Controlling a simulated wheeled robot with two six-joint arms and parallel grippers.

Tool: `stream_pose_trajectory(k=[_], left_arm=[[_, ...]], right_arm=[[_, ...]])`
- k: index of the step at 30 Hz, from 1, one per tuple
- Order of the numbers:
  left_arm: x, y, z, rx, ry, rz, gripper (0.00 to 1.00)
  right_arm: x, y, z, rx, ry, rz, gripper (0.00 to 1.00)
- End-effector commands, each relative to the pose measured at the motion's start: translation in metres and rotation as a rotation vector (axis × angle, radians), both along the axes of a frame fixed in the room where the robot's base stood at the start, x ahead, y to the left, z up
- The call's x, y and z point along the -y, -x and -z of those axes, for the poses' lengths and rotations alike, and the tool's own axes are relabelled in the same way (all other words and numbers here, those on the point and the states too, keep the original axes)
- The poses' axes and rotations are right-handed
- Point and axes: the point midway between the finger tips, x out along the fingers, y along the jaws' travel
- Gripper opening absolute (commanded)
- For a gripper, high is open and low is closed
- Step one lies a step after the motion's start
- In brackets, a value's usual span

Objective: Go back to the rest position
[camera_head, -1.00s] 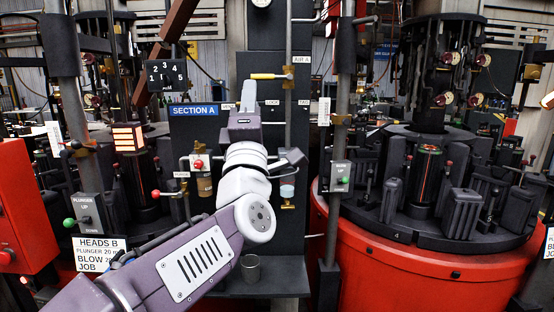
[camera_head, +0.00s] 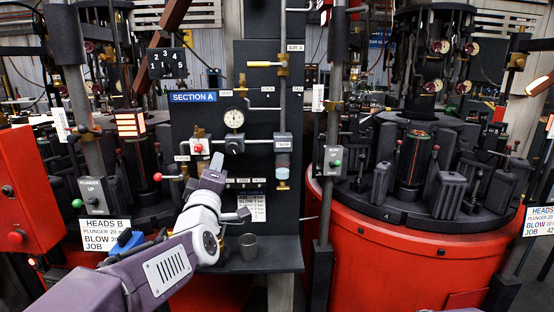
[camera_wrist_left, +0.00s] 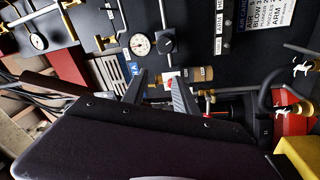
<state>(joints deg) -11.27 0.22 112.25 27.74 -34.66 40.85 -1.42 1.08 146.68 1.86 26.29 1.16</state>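My left arm reaches in from the bottom left of the head view. Its gripper (camera_head: 216,165) points up in front of the lower left part of the dark SECTION A panel (camera_head: 262,118). In the left wrist view the two fingers of this gripper (camera_wrist_left: 158,90) stand apart, with nothing seen held between them. A small red and white valve (camera_wrist_left: 171,76) shows behind the gap; I cannot tell its distance. My right gripper is in neither view.
A grey cup (camera_head: 248,247) stands on the panel's shelf (camera_head: 270,262), right of my arm. A red-based mould machine (camera_head: 410,250) stands at the right. A red box (camera_head: 30,200) and a HEADS B sign (camera_head: 105,234) are at the left. Posts with levers flank the panel.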

Motion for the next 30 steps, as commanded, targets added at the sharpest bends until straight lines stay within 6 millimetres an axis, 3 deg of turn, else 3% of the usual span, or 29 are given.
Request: stream_pose_trajectory(k=[2,5,6,9,12,15,19,23,24,30], left_arm=[[-0.008,0.000,0.058,-0.159,-0.097,0.010,0.35],[-0.017,0.017,0.147,-0.415,-0.248,0.058,0.35],[-0.020,0.030,0.182,-0.521,-0.309,0.088,0.35],[-0.025,0.073,0.261,-0.772,-0.448,0.186,0.35],[-0.026,0.123,0.320,-0.980,-0.565,0.304,0.35],[-0.025,0.172,0.360,-1.147,-0.664,0.430,0.35],[-0.025,0.233,0.393,-1.322,-0.781,0.604,0.35],[-0.029,0.292,0.409,-1.474,-0.926,0.838,0.35],[-0.028,0.290,0.384,-1.463,-0.944,0.850,0.35],[-0.028,0.289,0.315,-1.460,-0.939,0.842,0.35]], right_arm=[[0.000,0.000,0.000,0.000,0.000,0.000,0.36],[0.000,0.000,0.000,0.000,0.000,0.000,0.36],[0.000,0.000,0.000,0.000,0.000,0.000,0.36],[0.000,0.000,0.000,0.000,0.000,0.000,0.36],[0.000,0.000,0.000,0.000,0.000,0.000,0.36],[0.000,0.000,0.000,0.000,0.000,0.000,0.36],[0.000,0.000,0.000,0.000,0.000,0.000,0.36],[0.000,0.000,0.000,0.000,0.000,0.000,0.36],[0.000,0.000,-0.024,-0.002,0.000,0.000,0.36],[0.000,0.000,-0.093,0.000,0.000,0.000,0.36]])
